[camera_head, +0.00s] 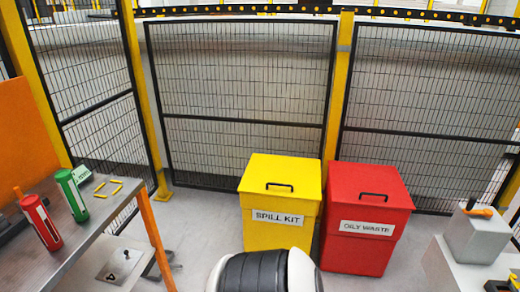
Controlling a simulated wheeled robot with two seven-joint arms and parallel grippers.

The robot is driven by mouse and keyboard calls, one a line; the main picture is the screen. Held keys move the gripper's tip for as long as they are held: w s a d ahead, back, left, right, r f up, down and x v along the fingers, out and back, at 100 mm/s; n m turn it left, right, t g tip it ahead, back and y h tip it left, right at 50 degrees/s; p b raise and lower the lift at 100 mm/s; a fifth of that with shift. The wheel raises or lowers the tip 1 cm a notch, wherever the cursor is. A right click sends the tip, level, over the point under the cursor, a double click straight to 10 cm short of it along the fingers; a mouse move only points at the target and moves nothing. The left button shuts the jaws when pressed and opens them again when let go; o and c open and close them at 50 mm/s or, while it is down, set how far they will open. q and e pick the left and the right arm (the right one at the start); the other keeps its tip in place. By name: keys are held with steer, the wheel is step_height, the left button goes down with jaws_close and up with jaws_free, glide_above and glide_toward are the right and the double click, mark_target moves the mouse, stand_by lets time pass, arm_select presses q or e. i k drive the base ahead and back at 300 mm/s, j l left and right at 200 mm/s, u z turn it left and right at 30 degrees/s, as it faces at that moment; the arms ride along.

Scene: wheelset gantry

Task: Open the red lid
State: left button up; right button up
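The red lid (352,183) sits closed on top of the red bin (350,253), right of the middle. A black bar handle (373,196) lies across the lid's top. The bin's front carries a white label reading "OILY WASTE". Neither of my grippers shows in this view. A black and white part of my own body at the bottom edge hides the lower front of the yellow bin and the lower left of the red bin.
A yellow "SPILL KIT" bin (257,226) stands close to the red bin's left. A mesh fence (240,95) runs behind both. A metal bench (85,225) with red and green cylinders is at left; a grey block (474,238) stands at right.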

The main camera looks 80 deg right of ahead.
mark_target(352, 184)
steer(key=z, duration=3.55)
steer(key=i+l, duration=0.1)
steer(key=i, duration=0.3)
steer(key=i+u, duration=0.1)
steer(key=i, duration=0.3)
steer(key=l, duration=0.05)
